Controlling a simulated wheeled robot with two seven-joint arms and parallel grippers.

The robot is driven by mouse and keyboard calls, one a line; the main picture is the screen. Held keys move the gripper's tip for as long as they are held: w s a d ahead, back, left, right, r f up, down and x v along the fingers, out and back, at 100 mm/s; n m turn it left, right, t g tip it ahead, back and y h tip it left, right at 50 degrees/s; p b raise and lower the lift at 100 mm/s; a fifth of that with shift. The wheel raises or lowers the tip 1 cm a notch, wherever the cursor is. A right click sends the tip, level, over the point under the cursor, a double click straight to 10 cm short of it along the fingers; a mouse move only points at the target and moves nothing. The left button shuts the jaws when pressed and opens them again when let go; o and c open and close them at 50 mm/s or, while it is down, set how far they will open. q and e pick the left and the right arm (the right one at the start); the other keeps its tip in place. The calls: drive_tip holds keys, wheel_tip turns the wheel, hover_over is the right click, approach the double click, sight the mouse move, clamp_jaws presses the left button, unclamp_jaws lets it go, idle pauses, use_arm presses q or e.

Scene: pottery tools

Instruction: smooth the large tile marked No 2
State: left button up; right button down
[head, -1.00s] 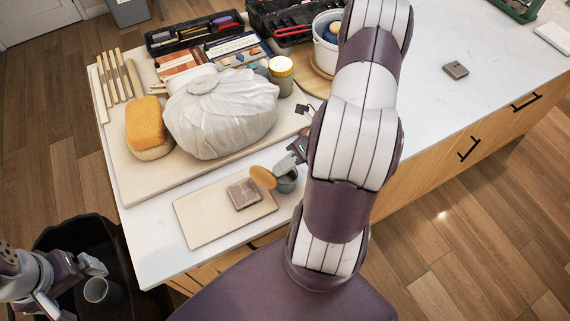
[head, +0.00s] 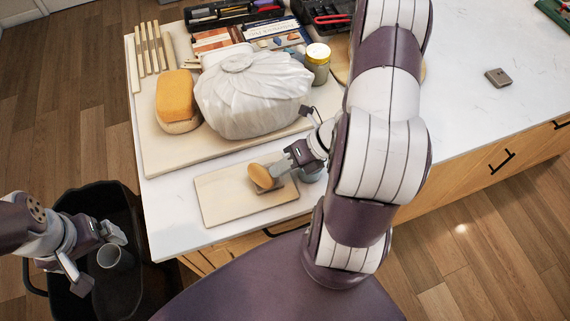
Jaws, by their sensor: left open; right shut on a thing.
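A square grey-brown tile (head: 276,188) lies on a pale board (head: 225,199) near the counter's front edge; its marking cannot be read. My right gripper (head: 281,167) is shut on a tan, round-faced tool (head: 260,176). The tool is over the tile and hides much of it; whether they touch I cannot tell.
A second tile (head: 498,77) lies alone at the right. A wrapped white bundle (head: 250,92), an orange sponge (head: 175,95) and wooden sticks (head: 150,55) stand behind on a larger board (head: 160,163). The black bin (head: 140,283) stands below left.

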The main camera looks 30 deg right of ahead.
drive_tip(key=shift+f, duration=0.1)
drive_tip(key=shift+f+b, duration=0.55)
drive_tip(key=shift+w+d+r+p, duration=0.1)
drive_tip(key=shift+d+r+p, duration=0.15)
drive_tip(key=shift+d+p, duration=0.35)
drive_tip(key=shift+w+d+f, duration=0.1)
drive_tip(key=shift+d+f, duration=0.1)
drive_tip(key=shift+d, duration=0.85)
drive_tip(key=shift+w+d+f, duration=0.1)
drive_tip(key=shift+d+f, duration=0.05)
drive_tip(key=shift+d, duration=0.85)
drive_tip(key=shift+w+d+r+p, duration=0.1)
drive_tip(key=shift+d+p, duration=0.3)
drive_tip(key=shift+d, duration=0.55)
wheel_tip(320, 180, up, 7)
drive_tip(key=p, duration=0.6)
drive_tip(key=shift+r, duration=0.15)
